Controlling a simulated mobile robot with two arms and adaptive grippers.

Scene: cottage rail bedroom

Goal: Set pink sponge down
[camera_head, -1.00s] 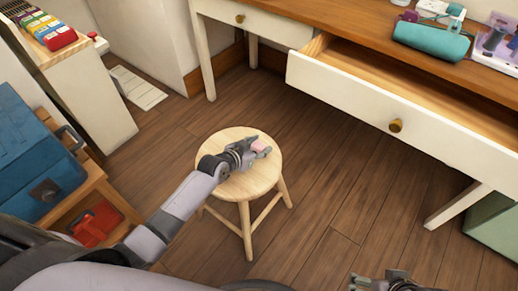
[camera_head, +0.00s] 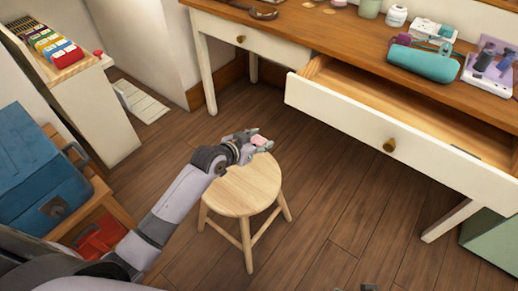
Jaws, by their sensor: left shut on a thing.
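The pink sponge (camera_head: 259,140) is small and sits between the fingers of my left gripper (camera_head: 257,141). That gripper is shut on the sponge. In the head view it shows over the far edge of the round wooden stool (camera_head: 250,192); how high it is above the seat I cannot tell. The bare part of the stool's seat in view is empty. Of my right gripper (camera_head: 370,288) only a small tip shows at the bottom edge, so its jaws cannot be judged.
A desk with an open drawer (camera_head: 388,145) stands at the back right, with a teal pouch (camera_head: 422,63) on top. A blue box (camera_head: 40,172) and a red item (camera_head: 100,238) are at the left. Wooden floor (camera_head: 330,215) right of the stool is clear.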

